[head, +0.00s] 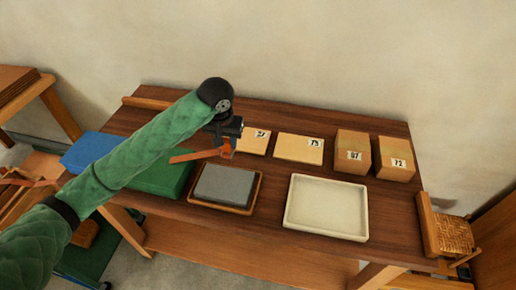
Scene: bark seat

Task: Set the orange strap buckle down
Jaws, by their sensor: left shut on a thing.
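My left arm, in a green quilted sleeve, reaches in from the left over the table. My left gripper (228,147) is shut on the orange strap buckle (195,155). The strap sticks out to the left of the jaws, over the green box's far right part. It seems held above the surfaces, but I cannot tell the gap exactly. Part of the buckle is hidden by the gripper. My right gripper is not in view.
A grey slab in a wooden tray (222,207) and an empty cream tray (325,208) lie in front. A green box (165,179) and a blue box (88,151) are at left. Flat numbered blocks (298,149) and upright numbered boxes (352,153) stand at the back.

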